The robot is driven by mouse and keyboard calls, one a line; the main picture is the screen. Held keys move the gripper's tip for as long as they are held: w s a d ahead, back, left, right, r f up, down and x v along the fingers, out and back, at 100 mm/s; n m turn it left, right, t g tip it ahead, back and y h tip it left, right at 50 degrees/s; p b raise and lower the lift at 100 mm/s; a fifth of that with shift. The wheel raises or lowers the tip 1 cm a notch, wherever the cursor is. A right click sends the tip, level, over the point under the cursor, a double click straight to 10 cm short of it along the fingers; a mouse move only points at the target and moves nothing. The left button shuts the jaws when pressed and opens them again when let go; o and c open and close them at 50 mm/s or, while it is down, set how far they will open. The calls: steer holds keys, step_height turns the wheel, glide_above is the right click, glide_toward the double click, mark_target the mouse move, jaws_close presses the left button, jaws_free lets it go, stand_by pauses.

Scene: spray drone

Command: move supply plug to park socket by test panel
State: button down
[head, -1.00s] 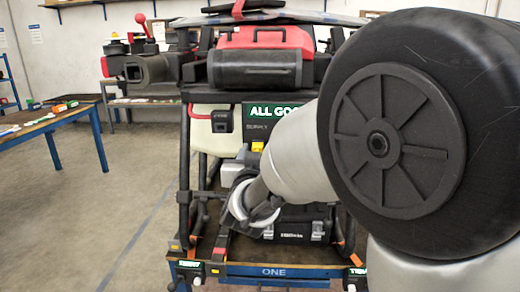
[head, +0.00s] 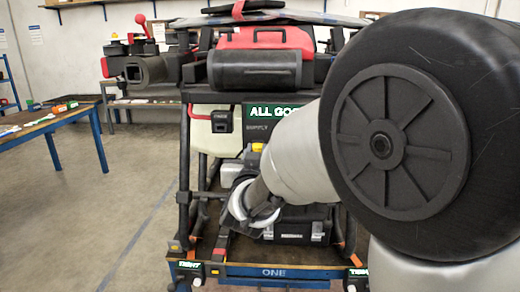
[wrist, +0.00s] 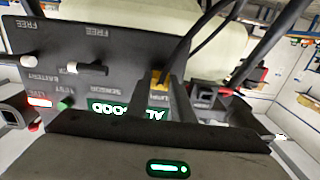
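The test panel shows a green "ALL GOOD" display (head: 273,113) in the head view, partly hidden by my arm. In the wrist view the dark panel (wrist: 115,50) appears upside down, with FREE, SENSOR, BATTERY and TEST labels and a lit green display (wrist: 125,110). My gripper (wrist: 177,88) reaches up against the panel's edge beside a yellow part (wrist: 159,78). Dark cables (wrist: 205,35) run up and right from near the fingertips. I cannot tell which piece is the supply plug or whether the fingers hold it. The park socket is not clearly identifiable.
A red and black connector (head: 221,121) sits on the pale tank (head: 208,143) left of the panel. The frame's lower shelf edge (head: 273,271) is blue and marked ONE. A blue-legged table (head: 55,124) stands left. Floor between them is clear.

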steer(key=s, duration=0.6)
stand_by(1.1)
steer(key=shift+a, duration=0.1)
steer(key=a+r+p, duration=0.4)
steer(key=a+p, duration=0.3)
steer(key=a, duration=0.3)
steer(key=shift+w+a, duration=0.25)
steer(key=shift+w, duration=0.1)
steer(key=shift+w+d, duration=0.1)
steer(key=shift+w, duration=2.7)
